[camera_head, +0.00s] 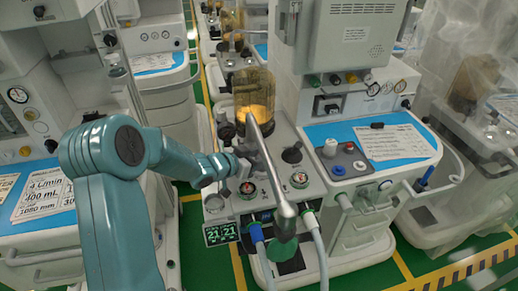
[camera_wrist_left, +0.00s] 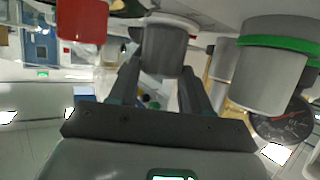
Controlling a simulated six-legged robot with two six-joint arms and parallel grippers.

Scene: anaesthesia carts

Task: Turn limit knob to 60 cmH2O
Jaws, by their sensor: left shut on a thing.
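My left gripper (camera_head: 243,168) reaches in from the left to the absorber block of the middle anaesthesia cart, below the amber bellows dome. In the left wrist view my left gripper (camera_wrist_left: 161,85) has its two dark fingers on either side of a dark grey round knob (camera_wrist_left: 162,48), shut on it. This appears to be the limit knob. In the head view the knob cannot be made out behind the gripper. Its scale and setting cannot be read. My right gripper is in neither view.
A silver pipe (camera_head: 270,165) slants close to the right of the gripper. In the wrist view a red part (camera_wrist_left: 82,20) and a grey cylinder with a green ring (camera_wrist_left: 268,75) flank the knob.

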